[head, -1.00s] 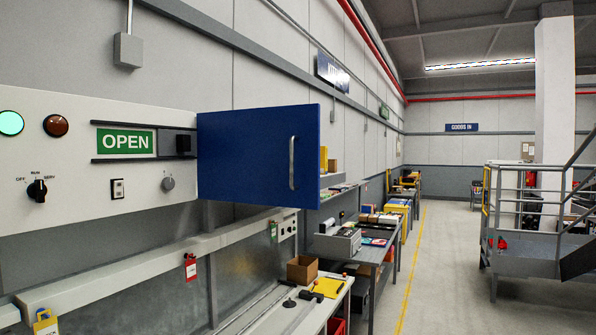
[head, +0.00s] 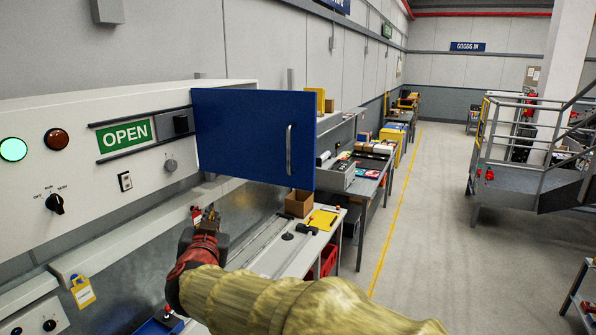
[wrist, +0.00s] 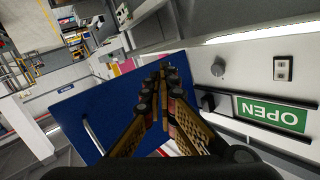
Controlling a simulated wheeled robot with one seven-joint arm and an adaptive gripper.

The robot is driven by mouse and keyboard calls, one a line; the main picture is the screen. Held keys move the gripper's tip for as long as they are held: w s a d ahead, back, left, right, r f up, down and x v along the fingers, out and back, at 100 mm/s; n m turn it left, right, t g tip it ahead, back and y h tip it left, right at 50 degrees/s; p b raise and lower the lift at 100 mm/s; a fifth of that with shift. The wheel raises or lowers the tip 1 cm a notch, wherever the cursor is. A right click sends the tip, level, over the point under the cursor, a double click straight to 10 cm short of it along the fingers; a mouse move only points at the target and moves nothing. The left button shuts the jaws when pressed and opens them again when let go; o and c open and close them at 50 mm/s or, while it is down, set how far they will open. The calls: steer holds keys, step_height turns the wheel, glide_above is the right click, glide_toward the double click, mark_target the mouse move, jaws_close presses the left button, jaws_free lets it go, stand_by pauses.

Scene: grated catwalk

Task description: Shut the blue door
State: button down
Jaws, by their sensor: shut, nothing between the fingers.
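The blue door (head: 243,140) stands open, swung out from the white wall panel. It carries an upright metal handle (head: 289,150) near its right edge. In the wrist view the door (wrist: 75,110) fills the middle left, with its handle (wrist: 93,137) at the lower left. My gripper (head: 208,214) is below the door's lower left part in the head view, apart from the handle. In the wrist view its fingers (wrist: 167,72) are shut and empty, overlapping the door's right side. I cannot tell whether they touch the door.
The white panel (head: 75,180) holds a green OPEN sign (head: 125,135), lamps and a dial. A bench (head: 285,255) with a cardboard box (head: 299,204) stands below the door. The walkway right of the yellow line (head: 395,215) is clear.

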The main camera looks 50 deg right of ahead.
steer(key=s+d+r+m+g+h, duration=0.2)
steer(key=s+d+m+g+h, duration=0.1)
steer(key=s+d+g+h, duration=0.25)
steer(key=g+h, duration=0.2)
glide_toward(303, 180)
steer(key=shift+m+y, duration=0.25)
steer(key=shift+m, duration=0.15)
steer(key=x, duration=0.2)
steer(key=p+x, duration=0.1)
steer(key=x, duration=0.1)
steer(key=p+x, duration=0.1)
steer(key=x, duration=0.2)
steer(key=shift+r, duration=0.25)
